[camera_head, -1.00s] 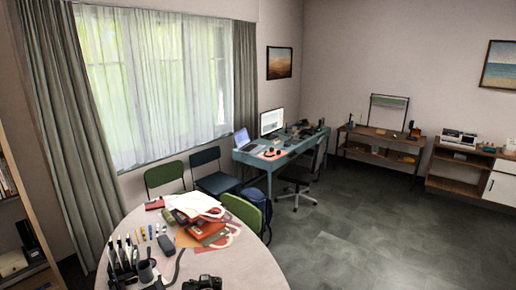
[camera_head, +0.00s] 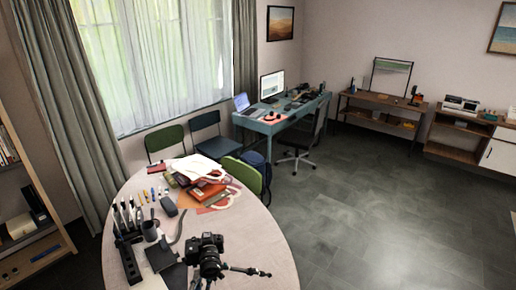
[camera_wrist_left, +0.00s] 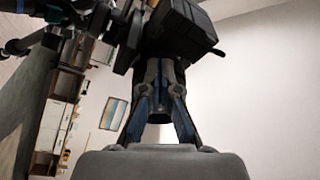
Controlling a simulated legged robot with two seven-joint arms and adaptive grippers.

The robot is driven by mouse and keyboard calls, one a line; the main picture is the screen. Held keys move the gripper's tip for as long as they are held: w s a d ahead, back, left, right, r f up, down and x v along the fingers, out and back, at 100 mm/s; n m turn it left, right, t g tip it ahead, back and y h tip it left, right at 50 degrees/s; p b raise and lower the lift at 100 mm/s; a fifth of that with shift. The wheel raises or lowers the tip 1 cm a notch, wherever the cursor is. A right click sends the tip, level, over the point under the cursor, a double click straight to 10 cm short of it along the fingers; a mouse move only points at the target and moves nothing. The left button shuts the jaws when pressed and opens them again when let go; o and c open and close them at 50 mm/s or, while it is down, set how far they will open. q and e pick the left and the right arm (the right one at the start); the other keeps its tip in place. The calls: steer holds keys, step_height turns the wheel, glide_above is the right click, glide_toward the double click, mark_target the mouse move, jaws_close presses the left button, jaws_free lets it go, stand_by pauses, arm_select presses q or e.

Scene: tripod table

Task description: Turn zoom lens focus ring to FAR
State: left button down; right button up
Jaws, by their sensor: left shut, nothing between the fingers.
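A black camera (camera_head: 205,244) with a thick zoom lens (camera_head: 211,267) pointing toward me sits at the near edge of the round table in the head view. A black tripod handle (camera_head: 248,271) sticks out to its right. The focus ring's setting is too small to read. In the left wrist view, my left gripper (camera_wrist_left: 160,75) is shut and empty, its fingers pointing up at a black boxy body (camera_wrist_left: 182,32) that looks like the camera. I cannot tell whether they touch. In the head view, the gripper is hard to tell from the dark parts below the camera. My right gripper is not in view.
The table's right side is clear.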

arm_select(q)
steer(key=shift+w+d+f+b, duration=0.1)
steer(key=shift+d+f+b, duration=0.25)
steer(key=shift+d+f, duration=0.35)
steer(key=shift+f, duration=0.15)
steer(key=s+p, duration=0.2)
steer(key=s, duration=0.4)
steer(key=shift+d+f, duration=0.25)
steer(key=shift+d, duration=0.2)
